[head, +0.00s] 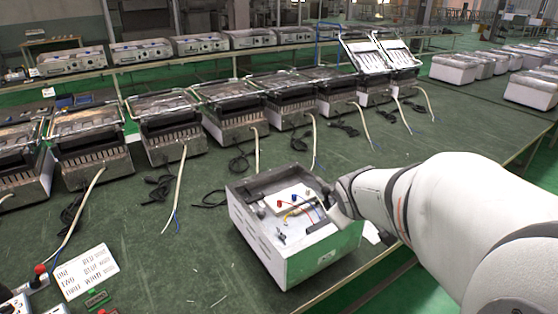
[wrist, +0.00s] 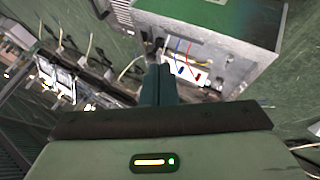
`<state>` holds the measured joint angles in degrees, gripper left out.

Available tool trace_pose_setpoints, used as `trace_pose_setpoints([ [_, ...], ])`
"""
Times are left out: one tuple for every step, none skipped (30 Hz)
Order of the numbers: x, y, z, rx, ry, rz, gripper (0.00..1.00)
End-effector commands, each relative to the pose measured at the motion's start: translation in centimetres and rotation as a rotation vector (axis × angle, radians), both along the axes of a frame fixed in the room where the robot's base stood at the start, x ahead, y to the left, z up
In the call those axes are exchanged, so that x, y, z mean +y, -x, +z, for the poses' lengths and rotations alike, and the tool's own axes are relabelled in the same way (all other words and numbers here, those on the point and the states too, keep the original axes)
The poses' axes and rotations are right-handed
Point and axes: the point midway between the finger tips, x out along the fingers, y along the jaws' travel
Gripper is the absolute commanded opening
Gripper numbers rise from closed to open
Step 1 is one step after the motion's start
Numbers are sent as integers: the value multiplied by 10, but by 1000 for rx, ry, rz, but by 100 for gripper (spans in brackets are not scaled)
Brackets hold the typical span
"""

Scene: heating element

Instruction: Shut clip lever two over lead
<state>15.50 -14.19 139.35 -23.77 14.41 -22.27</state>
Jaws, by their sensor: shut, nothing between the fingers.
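An open grey-white appliance housing (head: 275,258) stands on the green bench. Inside it is a white block with a blue lever (head: 293,198) and a red lever (head: 307,195), and thin coloured leads run to it. In the wrist view the blue lever (wrist: 180,70) and the red lever (wrist: 197,77) show just right of my fingertips. Red, blue and yellowish leads (wrist: 187,48) run up from the block. My gripper (wrist: 159,70) is shut and empty, its fingers close beside the block. I cannot tell whether they touch it, which lever is two, or how far each lever is down.
A row of similar appliances (head: 170,125) with cream cords stands behind, and black cords lie on the bench. A printed card (head: 87,271) and small coloured parts lie at front left. My arm covers the right side. Bare bench (head: 185,255) lies left of the housing.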

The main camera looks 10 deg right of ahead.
Motion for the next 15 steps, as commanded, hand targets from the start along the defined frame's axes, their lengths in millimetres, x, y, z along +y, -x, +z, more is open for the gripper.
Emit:
trace_pose_setpoints([
  [-22, -18, -20, -38, 86, 72, 0],
  [-32, -28, -24, -61, 141, 126, 0],
  [-45, -41, -29, -95, 214, 192, 0],
  [-51, -49, -34, -118, 255, 255, 0],
  [-57, -57, -39, -139, 301, 317, 0],
  [-65, -66, -46, -166, 363, 397, 0],
  [-70, -71, -51, -187, 407, 455, 0],
  [-74, -76, -57, -207, 449, 512, 0],
  [-79, -81, -64, -233, 499, 584, 0],
  [-81, -83, -69, -253, 531, 634, 0],
  [-83, -85, -73, -273, 560, 682, 0],
  [-84, -86, -79, -296, 594, 740, 0],
  [-85, -86, -82, -316, 615, 779, 0],
  [-86, -86, -86, -332, 633, 812, 0],
  [-86, -86, -90, -352, 654, 851, 0],
])
